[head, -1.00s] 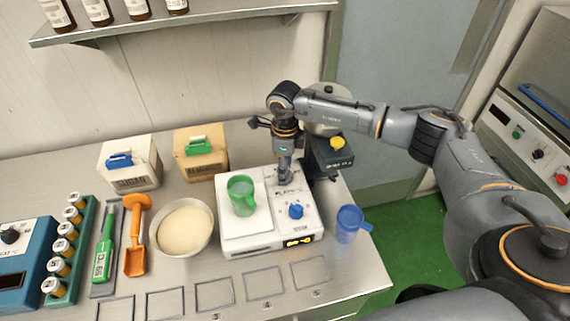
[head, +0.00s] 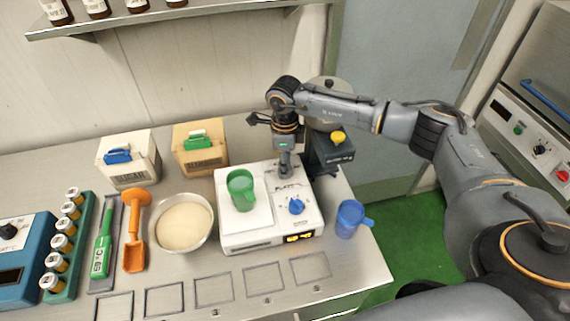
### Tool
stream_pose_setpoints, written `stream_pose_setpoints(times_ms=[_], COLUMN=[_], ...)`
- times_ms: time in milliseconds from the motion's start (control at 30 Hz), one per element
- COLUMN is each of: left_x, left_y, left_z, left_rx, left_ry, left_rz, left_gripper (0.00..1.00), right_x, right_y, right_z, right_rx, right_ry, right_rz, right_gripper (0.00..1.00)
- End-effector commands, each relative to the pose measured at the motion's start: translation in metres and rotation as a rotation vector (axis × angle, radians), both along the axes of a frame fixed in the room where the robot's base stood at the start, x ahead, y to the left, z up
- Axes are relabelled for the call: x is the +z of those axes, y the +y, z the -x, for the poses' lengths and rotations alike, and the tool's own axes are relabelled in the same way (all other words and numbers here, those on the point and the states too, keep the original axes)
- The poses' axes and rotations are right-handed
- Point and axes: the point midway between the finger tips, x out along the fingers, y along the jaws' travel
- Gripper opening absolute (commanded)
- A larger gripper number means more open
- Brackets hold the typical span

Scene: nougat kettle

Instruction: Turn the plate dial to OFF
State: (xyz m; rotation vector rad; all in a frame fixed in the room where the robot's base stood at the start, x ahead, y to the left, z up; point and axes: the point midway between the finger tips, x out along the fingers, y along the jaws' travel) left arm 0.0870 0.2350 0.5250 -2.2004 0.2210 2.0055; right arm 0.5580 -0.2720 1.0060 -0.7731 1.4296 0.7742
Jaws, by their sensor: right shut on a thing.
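The white hot plate (head: 232,238) stands on the steel counter with a green jug (head: 241,189) on its pale top. My right gripper (head: 285,172) points down at the back right of its control panel, shut on the plate dial. The gripper hides the dial, so its setting cannot be read. A blue dial (head: 296,206) sits in front of it on the same panel, apart from the gripper. An orange display (head: 299,238) glows on the front face. My left gripper is not in view.
A dark device with a yellow knob (head: 338,138) stands close behind the gripper on the right. A blue jug (head: 349,219) stands right of the plate, and a bowl of pale powder (head: 184,223) stands left. Marked squares on the front counter are empty.

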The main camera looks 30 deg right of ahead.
Motion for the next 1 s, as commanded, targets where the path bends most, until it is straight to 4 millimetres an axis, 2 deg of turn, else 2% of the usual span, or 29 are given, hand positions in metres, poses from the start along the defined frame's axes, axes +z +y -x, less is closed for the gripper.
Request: stream_pose_setpoints(times_ms=[33, 500, 1000], left_x=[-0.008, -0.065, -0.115], left_y=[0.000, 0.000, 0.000], left_z=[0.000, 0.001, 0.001], left_rx=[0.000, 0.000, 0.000], left_ry=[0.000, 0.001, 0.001], left_rz=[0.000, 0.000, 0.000], left_gripper=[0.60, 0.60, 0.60], right_x=[-0.003, -0.005, -0.004], right_y=[0.000, 0.000, 0.000], right_z=[-0.001, -0.001, -0.001], right_rx=[0.025, 0.429, 0.904], right_ry=[-0.003, -0.005, -0.005], right_rz=[-0.001, 0.000, 0.000], right_gripper=[0.08, 0.08, 0.08])
